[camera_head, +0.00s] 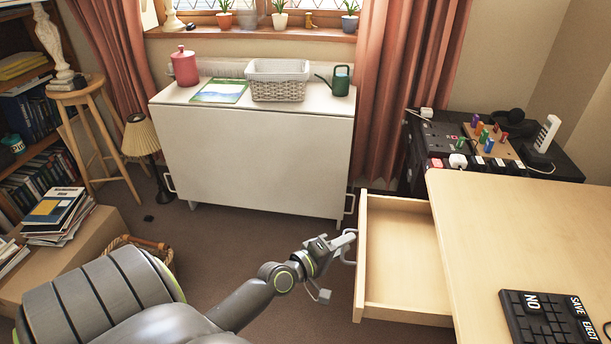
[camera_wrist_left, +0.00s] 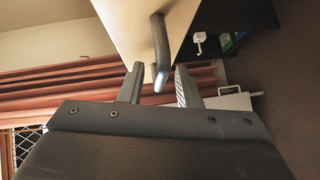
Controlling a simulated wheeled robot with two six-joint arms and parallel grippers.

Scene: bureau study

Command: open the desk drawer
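The desk drawer (camera_head: 400,255) is pulled well out of the wooden desk (camera_head: 520,215), and its empty inside shows. Its grey bar handle (camera_head: 346,257) is on the front panel, which faces left. My left gripper (camera_head: 345,240) is at the handle. In the left wrist view, the fingers of my left gripper (camera_wrist_left: 160,86) stand apart on either side of the handle (camera_wrist_left: 160,50), with gaps showing on both sides. The drawer front (camera_wrist_left: 130,25) shows above them. My right gripper is in neither view.
A keyboard (camera_head: 548,318) lies on the desk. A white cabinet (camera_head: 255,155) with a basket (camera_head: 278,88) stands behind, by the curtains. A dark side table (camera_head: 565,165) is behind the desk. The floor (camera_head: 240,255) left of the drawer is clear.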

